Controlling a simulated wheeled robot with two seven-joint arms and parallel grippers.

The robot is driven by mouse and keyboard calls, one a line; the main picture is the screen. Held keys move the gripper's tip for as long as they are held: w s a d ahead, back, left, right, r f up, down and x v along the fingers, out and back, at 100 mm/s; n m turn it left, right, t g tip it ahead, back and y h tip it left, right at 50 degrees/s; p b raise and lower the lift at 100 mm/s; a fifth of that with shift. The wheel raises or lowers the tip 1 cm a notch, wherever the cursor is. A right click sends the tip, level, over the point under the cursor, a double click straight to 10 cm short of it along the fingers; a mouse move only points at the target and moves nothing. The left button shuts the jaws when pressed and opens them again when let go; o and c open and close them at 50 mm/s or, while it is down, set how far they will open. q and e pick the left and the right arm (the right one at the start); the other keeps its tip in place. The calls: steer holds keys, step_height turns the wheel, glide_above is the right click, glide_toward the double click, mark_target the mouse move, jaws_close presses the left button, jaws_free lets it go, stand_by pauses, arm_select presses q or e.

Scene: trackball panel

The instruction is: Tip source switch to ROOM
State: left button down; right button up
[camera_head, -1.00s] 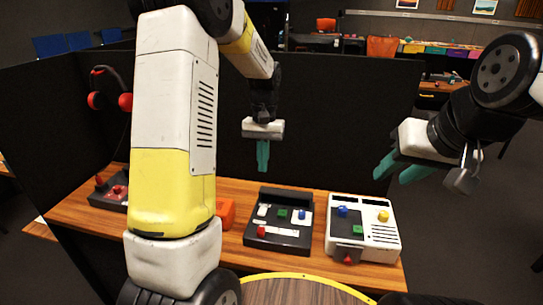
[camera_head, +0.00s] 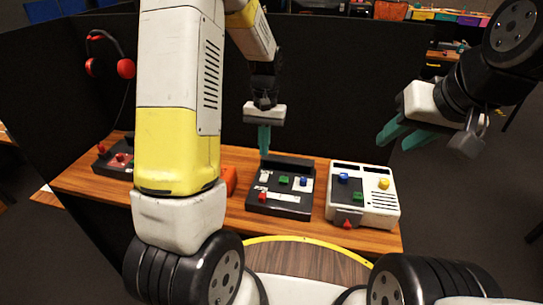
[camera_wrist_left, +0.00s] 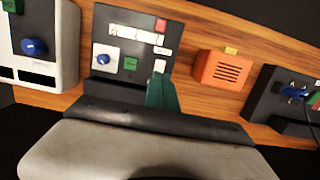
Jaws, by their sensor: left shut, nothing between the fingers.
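The dark control panel (camera_head: 278,207) stands on the wooden desk. It carries a white switch (camera_head: 265,178) at its left, a green button (camera_head: 284,180), a blue knob (camera_head: 303,181) and a red button (camera_head: 263,197). Its labels are too small to read. My left gripper (camera_head: 264,150) is shut and empty, pointing down above the panel's back left edge. In the left wrist view its fingers (camera_wrist_left: 162,92) appear just below the white switch (camera_wrist_left: 160,66); contact cannot be told. My right gripper (camera_head: 392,134) is open and empty, up at the right, away from the panels.
A white panel (camera_head: 381,208) stands right of the dark one. An orange box (camera_head: 230,180) stands to its left, partly behind my arm. Another dark device with red controls (camera_head: 116,158) is at the far left. A black partition (camera_head: 330,120) rises behind the desk.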

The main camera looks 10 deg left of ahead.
mark_target(263, 180)
arm_select(q)
steer(key=f, duration=0.3)
steer(key=s+f, duration=0.1)
steer(key=f, duration=0.5)
steer(key=shift+s, duration=0.2)
steer(key=shift+s+f, duration=0.2)
steer(key=shift+w, duration=0.15)
steer(key=shift+w+r, duration=0.1)
steer(key=shift+w, duration=0.65)
step_height(263, 180, up, 14)
steer(key=w, duration=0.2)
